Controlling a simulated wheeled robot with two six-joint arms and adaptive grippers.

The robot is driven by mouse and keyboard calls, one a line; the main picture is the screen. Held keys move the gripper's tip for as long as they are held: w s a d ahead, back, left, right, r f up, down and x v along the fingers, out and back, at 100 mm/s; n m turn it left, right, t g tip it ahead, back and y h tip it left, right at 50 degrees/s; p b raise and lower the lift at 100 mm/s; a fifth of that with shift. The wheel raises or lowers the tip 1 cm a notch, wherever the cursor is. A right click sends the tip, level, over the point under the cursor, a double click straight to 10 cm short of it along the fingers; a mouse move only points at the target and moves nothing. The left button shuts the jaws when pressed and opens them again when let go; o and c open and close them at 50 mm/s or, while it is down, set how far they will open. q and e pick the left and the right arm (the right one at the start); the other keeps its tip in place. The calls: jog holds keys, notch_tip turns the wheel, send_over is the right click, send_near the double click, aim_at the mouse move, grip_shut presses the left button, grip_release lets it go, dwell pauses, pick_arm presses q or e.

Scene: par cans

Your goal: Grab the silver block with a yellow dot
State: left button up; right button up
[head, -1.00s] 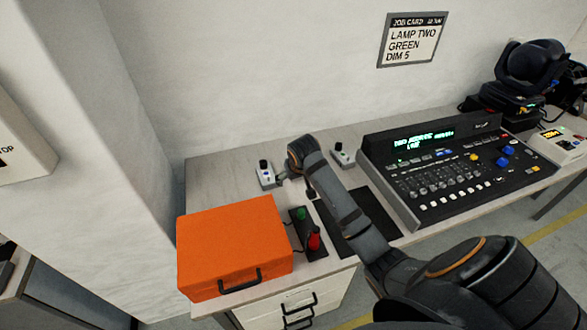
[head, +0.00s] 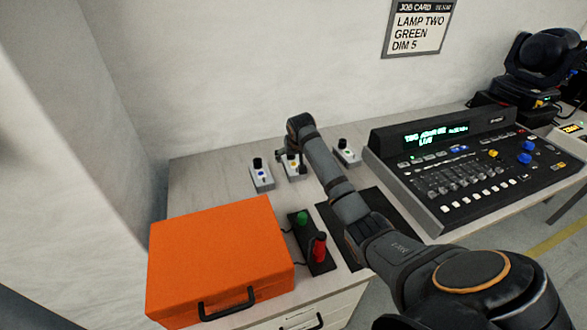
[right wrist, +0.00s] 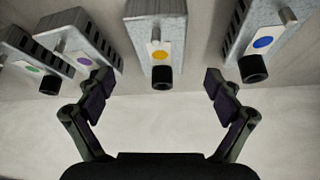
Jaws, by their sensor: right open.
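The silver block with a yellow dot (right wrist: 158,30) is in the middle of the right wrist view, its black cap pointing down in the picture. In the head view it (head: 294,168) stands on the table, partly behind my right arm. My right gripper (right wrist: 160,80) is open and empty. Its two fingers appear on either side of the yellow-dot block, with gaps. In the head view the right gripper (head: 287,156) is small and mostly hidden by its own wrist, close to this block. My left gripper is not in view.
A blue-dot silver block (head: 262,177) and a green-dot one (head: 346,153) stand nearby; a purple-dot one (right wrist: 84,50) shows in the wrist view. An orange case (head: 220,255), a switch box (head: 312,240) and a lighting console (head: 470,165) surround the area.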

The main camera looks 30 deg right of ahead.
aim_at(294, 165)
jog(key=shift+s+f+x, duration=0.1)
jog(key=shift+s+x, duration=0.05)
jog(key=shift+x, duration=1.2)
jog(key=shift+s+f+x, duration=0.1)
jog(key=shift+s+x, duration=0.1)
jog(key=shift+x, duration=1.2)
jog(key=shift+a, duration=0.2)
jog(key=shift+c, duration=0.5)
jog(key=shift+r, duration=0.1)
jog(key=c, duration=1.7)
jog(key=shift+c, duration=0.2)
jog(key=shift+r, duration=0.15)
